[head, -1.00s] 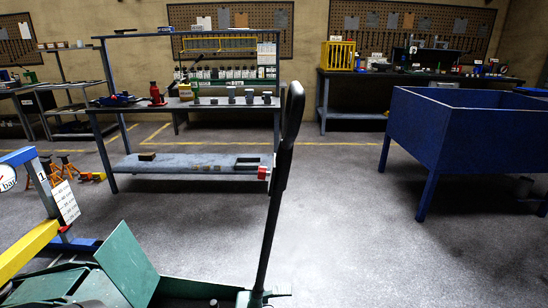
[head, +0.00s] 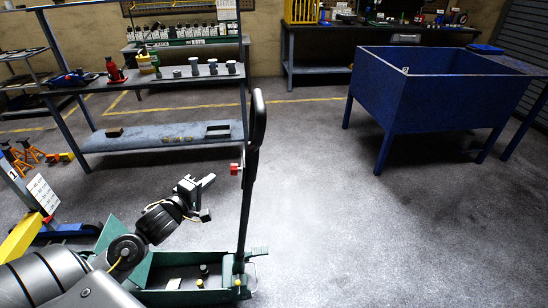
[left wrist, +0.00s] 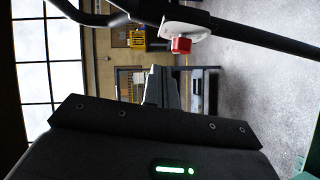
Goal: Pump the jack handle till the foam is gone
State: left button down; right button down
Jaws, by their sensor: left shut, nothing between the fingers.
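The jack handle (head: 248,180) is a long black lever standing nearly upright from the green trolley jack (head: 190,258), with a thicker grip at its top. A small red block (head: 235,169) sits on its shaft. My left gripper (head: 208,182) is shut and empty, left of the shaft and apart from it, about level with the red block. In the left wrist view, my left gripper (left wrist: 160,88) points toward the handle (left wrist: 255,36), which crosses the top with the red block (left wrist: 181,45). My right gripper is not in view. I cannot make out any foam.
A scale card (head: 43,194) hangs on a blue and yellow frame at left. A workbench (head: 150,136) with small jacks and cans stands behind. A blue bin on legs (head: 420,95) stands at back right. The floor right of the handle is clear.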

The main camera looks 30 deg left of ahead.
pick_arm(q)
jog(key=shift+w+a+r, duration=0.2)
jog(key=shift+r, duration=0.6)
jog(key=shift+w, duration=0.1)
jog(key=shift+n, duration=0.3)
jog(key=shift+w+d+f+p, duration=0.25)
jog(key=shift+w+d, duration=0.1)
jog(key=shift+w, duration=1.75)
jog(key=shift+w+d+f+p, duration=0.2)
jog(key=shift+w+d+f, duration=0.1)
jog(key=shift+w, duration=1.85)
jog(key=shift+w+d+f+p, duration=0.25)
jog(key=shift+w+d, duration=0.1)
jog(key=shift+w, duration=1.75)
jog(key=shift+d, duration=0.1)
